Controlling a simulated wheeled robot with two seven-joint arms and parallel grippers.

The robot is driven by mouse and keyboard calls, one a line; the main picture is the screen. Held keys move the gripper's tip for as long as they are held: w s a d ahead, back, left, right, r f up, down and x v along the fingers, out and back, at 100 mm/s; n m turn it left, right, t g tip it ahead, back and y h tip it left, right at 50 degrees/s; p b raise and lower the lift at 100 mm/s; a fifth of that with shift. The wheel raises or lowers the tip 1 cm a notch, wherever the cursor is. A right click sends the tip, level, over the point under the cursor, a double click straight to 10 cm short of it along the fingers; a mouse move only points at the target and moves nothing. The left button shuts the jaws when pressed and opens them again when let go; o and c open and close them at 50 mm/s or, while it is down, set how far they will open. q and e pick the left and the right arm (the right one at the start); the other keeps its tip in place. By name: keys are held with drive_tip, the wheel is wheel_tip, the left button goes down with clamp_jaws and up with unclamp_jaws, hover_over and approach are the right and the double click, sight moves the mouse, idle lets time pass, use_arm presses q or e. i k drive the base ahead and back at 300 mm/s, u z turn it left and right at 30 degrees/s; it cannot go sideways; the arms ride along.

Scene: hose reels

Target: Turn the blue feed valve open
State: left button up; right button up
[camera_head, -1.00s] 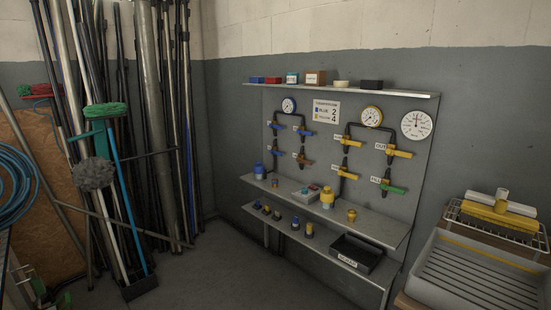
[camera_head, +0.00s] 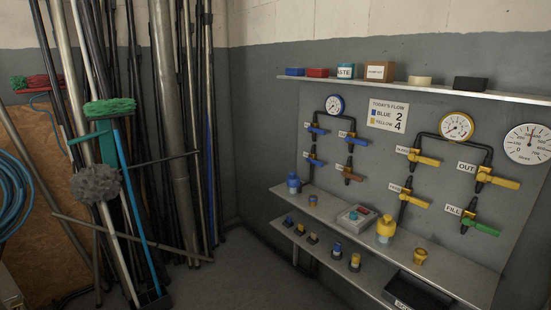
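The valve panel (camera_head: 340,215) is on the back wall. Its left pipe group has a gauge (camera_head: 335,105) and blue-handled valves: upper left (camera_head: 316,130), upper right (camera_head: 357,141) and lower left (camera_head: 315,162). A brown-handled valve (camera_head: 352,176) is at lower right. All these handles look roughly sideways, pointing right. The small labels beside them are too small to read, so I cannot tell which is the feed valve. A sign (camera_head: 387,115) reads "TODAY'S FLOW, BLUE 2, YELLOW 4". Neither gripper is in view.
The right pipe group has yellow handles (camera_head: 424,160) and a green one (camera_head: 485,228). Shelves below hold blue (camera_head: 294,183) and yellow (camera_head: 385,231) fittings and a black tray (camera_head: 425,292). Brooms and poles (camera_head: 112,107) lean at left. The floor before them (camera_head: 235,275) looks clear.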

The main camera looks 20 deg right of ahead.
sight(315, 162)
drive_tip(key=z, duration=0.05)
drive_tip(key=i, duration=0.95)
drive_tip(key=z, duration=0.9)
drive_tip(key=i, duration=0.65)
drive_tip(key=z, duration=0.85)
